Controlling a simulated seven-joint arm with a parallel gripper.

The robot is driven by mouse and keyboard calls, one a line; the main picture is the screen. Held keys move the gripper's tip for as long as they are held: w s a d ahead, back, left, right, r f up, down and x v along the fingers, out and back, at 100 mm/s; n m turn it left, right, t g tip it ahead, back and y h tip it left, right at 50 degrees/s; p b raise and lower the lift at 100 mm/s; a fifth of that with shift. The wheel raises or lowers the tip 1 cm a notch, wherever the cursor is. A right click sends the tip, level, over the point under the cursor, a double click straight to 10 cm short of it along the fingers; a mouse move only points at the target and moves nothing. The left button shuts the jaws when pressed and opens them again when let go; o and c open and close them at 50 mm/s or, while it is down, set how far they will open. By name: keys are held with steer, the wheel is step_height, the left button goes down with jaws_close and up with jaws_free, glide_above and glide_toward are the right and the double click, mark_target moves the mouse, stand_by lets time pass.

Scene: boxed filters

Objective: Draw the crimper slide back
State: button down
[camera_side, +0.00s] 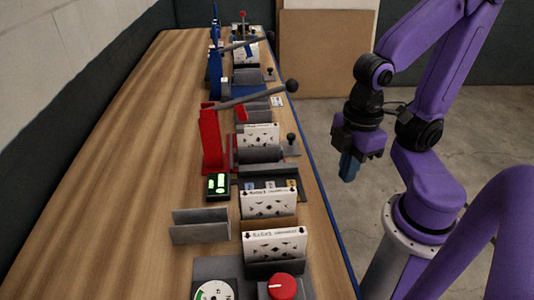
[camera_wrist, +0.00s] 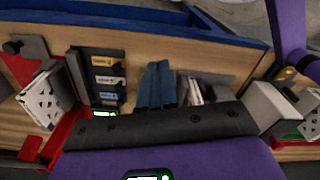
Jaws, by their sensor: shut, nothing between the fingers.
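A red lever press (camera_side: 210,140), which looks like the crimper, stands on the bench with its long grey lever raised to the right. A grey slide plate with a black knob (camera_side: 291,140) sits at its right side, near the bench edge. A white patterned box (camera_side: 258,136) stands in a grey holder between the press and the knob. In the wrist view the black knob (camera_wrist: 12,47) shows at the far left, beside the white box (camera_wrist: 42,100). My gripper (camera_side: 348,168) is shut and empty, off the bench's right edge and apart from the knob. Its blue fingers (camera_wrist: 157,85) are together in the wrist view.
Two white boxes stand nearer on the bench (camera_side: 120,130), beside an empty grey holder (camera_side: 200,226). A red dial (camera_side: 282,287) is at the front. Blue lever presses (camera_side: 215,75) stand farther back. The bench's left half is clear.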

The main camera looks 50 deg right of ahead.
steer(key=c, duration=1.8)
jaws_free()
steer(key=o, duration=0.5)
steer(key=shift+r, duration=0.1)
steer(key=o, duration=0.4)
step_height(320, 180, up, 10)
steer(key=shift+w+a+f, duration=0.1)
steer(key=shift+o, duration=0.2)
steer(key=w+r+m+g+h, duration=0.25)
steer(key=w+m, duration=0.35)
steer(key=w, duration=1.1)
steer(key=w+d+f+m+g+y, duration=0.25)
steer(key=w+d+m, duration=0.45)
steer(key=w+d, duration=0.95)
glide_toward(291, 135)
steer(key=x, duration=0.8)
steer(key=shift+s+f, duration=0.1)
steer(key=shift+f, duration=0.05)
